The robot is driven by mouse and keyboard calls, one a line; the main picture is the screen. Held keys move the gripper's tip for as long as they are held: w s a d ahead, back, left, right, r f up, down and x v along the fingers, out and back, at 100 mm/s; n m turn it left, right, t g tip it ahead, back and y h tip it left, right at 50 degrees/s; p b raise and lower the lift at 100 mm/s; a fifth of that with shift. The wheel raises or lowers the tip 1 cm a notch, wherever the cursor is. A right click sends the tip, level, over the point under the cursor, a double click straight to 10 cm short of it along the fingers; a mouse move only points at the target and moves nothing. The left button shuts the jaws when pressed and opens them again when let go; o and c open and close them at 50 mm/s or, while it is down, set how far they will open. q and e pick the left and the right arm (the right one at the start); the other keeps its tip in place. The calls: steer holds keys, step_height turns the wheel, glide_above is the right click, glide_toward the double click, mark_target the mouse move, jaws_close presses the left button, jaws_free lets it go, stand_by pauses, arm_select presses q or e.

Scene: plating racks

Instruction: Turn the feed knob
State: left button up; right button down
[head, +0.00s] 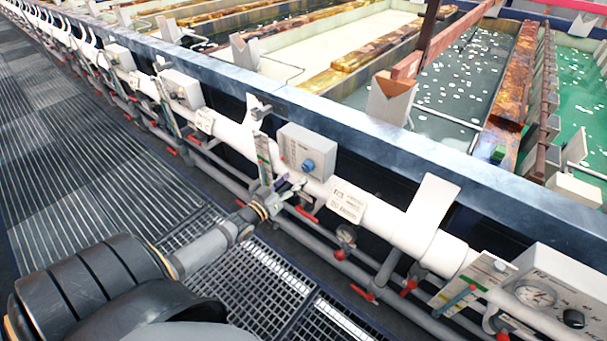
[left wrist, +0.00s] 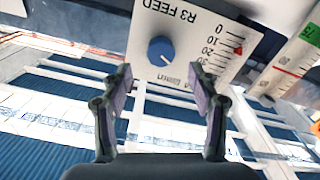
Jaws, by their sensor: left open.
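The feed knob is a round blue dial with a white pointer line (left wrist: 161,50). It sits on a pale box marked "R3 FEED" (left wrist: 200,28) with a scale of 0 to 30 and a red marker near 10. In the head view the blue knob (head: 308,165) is on the front of the grey-white box (head: 306,143) above the white pipe. My left gripper (head: 291,188) is just below and in front of that box. In the left wrist view its fingers (left wrist: 160,78) are spread, with nothing between them and the knob just beyond the tips. My right gripper does not show.
A thick white pipe (head: 393,228) runs along the tank wall, with grey pipes and red valve handles below. Similar boxes stand farther left (head: 180,90). A gauge box (head: 550,297) stands at lower right. The grated walkway (head: 90,160) at left is clear.

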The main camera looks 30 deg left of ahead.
mark_target(306, 169)
arm_select(q)
steer(key=w+b, duration=0.2)
steer(key=w, duration=0.1)
steer(key=w+b, duration=0.1)
steer(key=shift+w+d+f, duration=0.2)
steer(key=shift+w+f, duration=0.2)
steer(key=shift+w+r+b, duration=0.2)
steer(key=shift+w+b, duration=0.25)
steer(key=shift+b, duration=0.05)
steer(key=shift+r, duration=0.15)
steer(key=c, duration=1.2)
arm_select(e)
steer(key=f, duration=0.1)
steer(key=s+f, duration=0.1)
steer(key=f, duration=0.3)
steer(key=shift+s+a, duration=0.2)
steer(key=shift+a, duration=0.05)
